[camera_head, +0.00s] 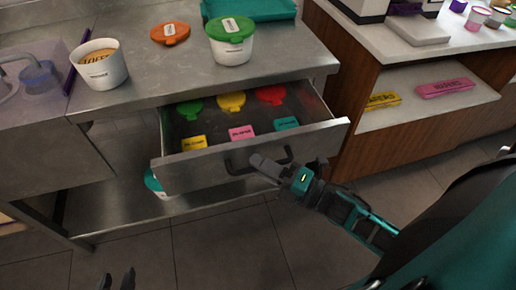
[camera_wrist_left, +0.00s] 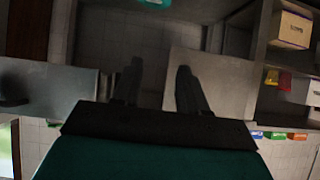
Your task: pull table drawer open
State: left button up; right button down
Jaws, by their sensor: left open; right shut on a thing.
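The metal table drawer (camera_head: 200,176) stands pulled out from under the steel counter, and its inside shows. Its dark bar handle (camera_head: 236,166) is on the front panel. My right gripper (camera_head: 268,167) is shut on the handle, and its fingers hide part of it. Inside the drawer are green, yellow and red lids, with yellow, pink and teal labelled blocks near the front. My left gripper (camera_head: 118,281) shows only as dark fingertips at the bottom left, away from the drawer. In the left wrist view its two fingers (camera_wrist_left: 159,80) are apart with nothing between them.
On the counter (camera_head: 155,75) are a white tub (camera_head: 98,72), an orange lid (camera_head: 170,34), a green-lidded tub (camera_head: 231,48) and a teal tray (camera_head: 262,8). A wooden shelf unit (camera_head: 352,125) stands close to the drawer's right. The floor (camera_head: 215,250) before the drawer is clear.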

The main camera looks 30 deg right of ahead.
pick_arm(q)
jog(key=shift+s+a+r+p, duration=0.2)
jog(key=shift+s+a+p, duration=0.2)
jog(key=shift+s+p, duration=0.3)
pick_arm(e)
jog(key=s+a, duration=0.1)
jog(key=s, duration=0.6)
jog(key=shift+s+a, duration=0.3)
jog(key=shift+a, duration=0.05)
pick_arm(q)
jog(key=shift+w+r, duration=0.1)
jog(key=shift+w, duration=0.05)
jog(key=shift+d, duration=0.1)
pick_arm(e)
jog(key=c, duration=1.2)
grip_release()
jog(key=shift+o, duration=0.2)
pick_arm(q)
jog(key=shift+f+b, duration=0.5)
jog(key=shift+b, duration=0.15)
pick_arm(e)
jog(key=v, duration=1.3)
